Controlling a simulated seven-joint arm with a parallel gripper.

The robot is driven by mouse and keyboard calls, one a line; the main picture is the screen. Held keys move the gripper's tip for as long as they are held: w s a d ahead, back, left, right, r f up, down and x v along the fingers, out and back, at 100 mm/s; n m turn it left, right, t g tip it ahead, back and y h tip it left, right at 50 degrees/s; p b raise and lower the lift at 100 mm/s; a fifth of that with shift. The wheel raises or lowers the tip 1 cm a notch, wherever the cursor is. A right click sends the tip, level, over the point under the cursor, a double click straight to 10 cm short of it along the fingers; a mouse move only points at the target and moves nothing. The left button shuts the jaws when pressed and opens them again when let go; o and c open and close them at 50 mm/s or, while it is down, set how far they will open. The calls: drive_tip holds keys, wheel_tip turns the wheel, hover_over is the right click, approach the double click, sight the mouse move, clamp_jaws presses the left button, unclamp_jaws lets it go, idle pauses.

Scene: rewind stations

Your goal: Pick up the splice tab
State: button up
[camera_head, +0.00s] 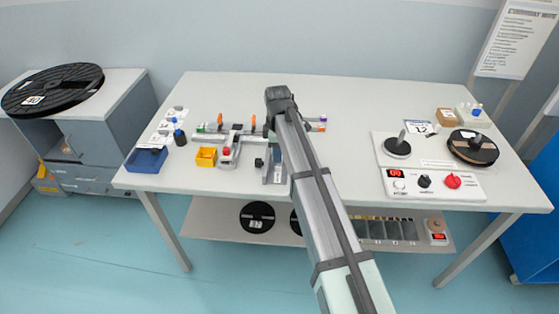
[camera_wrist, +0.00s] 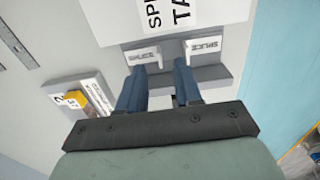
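Two white splice tabs stand side by side in a grey holder (camera_wrist: 219,76) in the wrist view: a left tab (camera_wrist: 143,57) and a right tab (camera_wrist: 204,47), both with printed lettering. My gripper (camera_wrist: 158,66) is open, its two blue fingers apart with nothing seen between them. The left fingertip is just in front of the left tab, and the right fingertip is near the left edge of the right tab. I cannot tell if either finger touches. In the head view my arm covers much of the middle of the table, and the tabs cannot be made out.
A white sign (camera_wrist: 178,17) stands behind the holder. A small tray with a yellow piece (camera_wrist: 76,98) lies left of it.

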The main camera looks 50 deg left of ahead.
drive_tip(key=shift+f, duration=1.35)
clamp_jaws()
